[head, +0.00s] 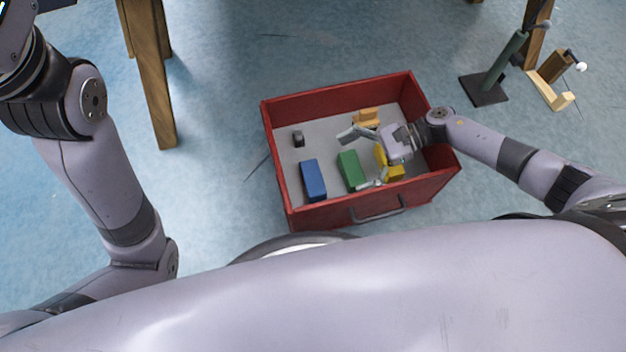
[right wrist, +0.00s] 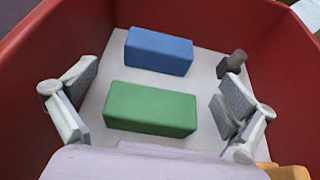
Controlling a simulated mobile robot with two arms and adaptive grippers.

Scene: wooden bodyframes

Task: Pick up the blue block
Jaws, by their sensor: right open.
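The blue block (head: 313,181) lies flat in the front left part of a red drawer-like box (head: 285,204). In the right wrist view the blue block (right wrist: 158,52) lies beyond a green block (right wrist: 150,108). My right gripper (head: 362,160) reaches into the box from the right, open and empty. In the head view it is to the right of the blue block, with the green block (head: 351,171) between them. In the right wrist view the fingers of the right gripper (right wrist: 150,100) stand wide apart on either side of the green block. My left gripper is not in view.
A yellow piece (head: 395,173) and an orange piece (head: 367,116) lie in the box near my right gripper. A small dark piece (head: 298,139) sits behind the blue block. A green stand (head: 497,70) and wooden legs (head: 152,90) are on the floor.

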